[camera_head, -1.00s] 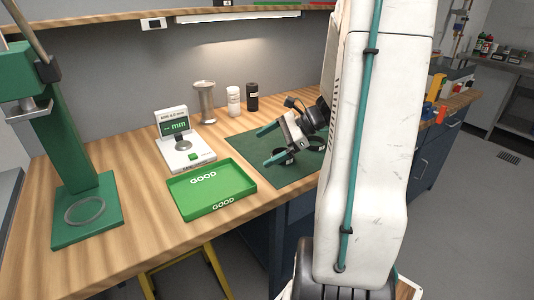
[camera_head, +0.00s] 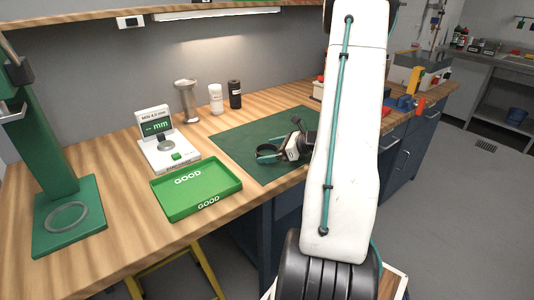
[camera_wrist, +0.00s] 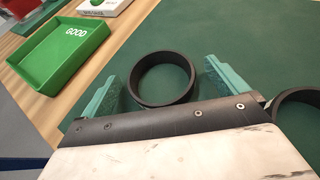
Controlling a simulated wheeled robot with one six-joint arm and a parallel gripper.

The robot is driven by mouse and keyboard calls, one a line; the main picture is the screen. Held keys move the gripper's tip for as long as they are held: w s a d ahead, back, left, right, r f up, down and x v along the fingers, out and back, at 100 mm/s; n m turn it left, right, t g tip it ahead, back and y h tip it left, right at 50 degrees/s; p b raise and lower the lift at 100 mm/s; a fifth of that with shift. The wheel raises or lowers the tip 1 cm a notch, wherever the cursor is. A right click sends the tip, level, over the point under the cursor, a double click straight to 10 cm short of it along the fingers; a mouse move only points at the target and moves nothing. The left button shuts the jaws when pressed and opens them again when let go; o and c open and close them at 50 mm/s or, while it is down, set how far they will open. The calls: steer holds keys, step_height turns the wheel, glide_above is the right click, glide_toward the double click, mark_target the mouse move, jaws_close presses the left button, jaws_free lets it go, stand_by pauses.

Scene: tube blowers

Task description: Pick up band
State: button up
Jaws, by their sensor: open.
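A black band (camera_wrist: 162,79) lies on the green mat (camera_wrist: 240,30) in the wrist view. It sits between the two teal fingers of my gripper (camera_wrist: 165,82), toward their tips. The fingers are open, with a gap on either side of the band. In the head view, the band (camera_head: 268,151) shows beside my gripper (camera_head: 272,154), low over the mat, partly covered by it. A second black band (camera_wrist: 302,108) is cut off at the right edge of the wrist view, outside the right finger.
A green GOOD tray (camera_head: 170,207) stands left of the mat. A white measuring gauge (camera_head: 165,152) is behind it. A metal cylinder (camera_head: 187,100), a white bottle (camera_head: 216,98) and a black bottle (camera_head: 235,94) stand at the back. A green press (camera_head: 68,237) is far left.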

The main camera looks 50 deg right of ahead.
steer(key=shift+w, duration=0.15)
steer(key=c, duration=1.1)
steer(key=shift+o, duration=0.2)
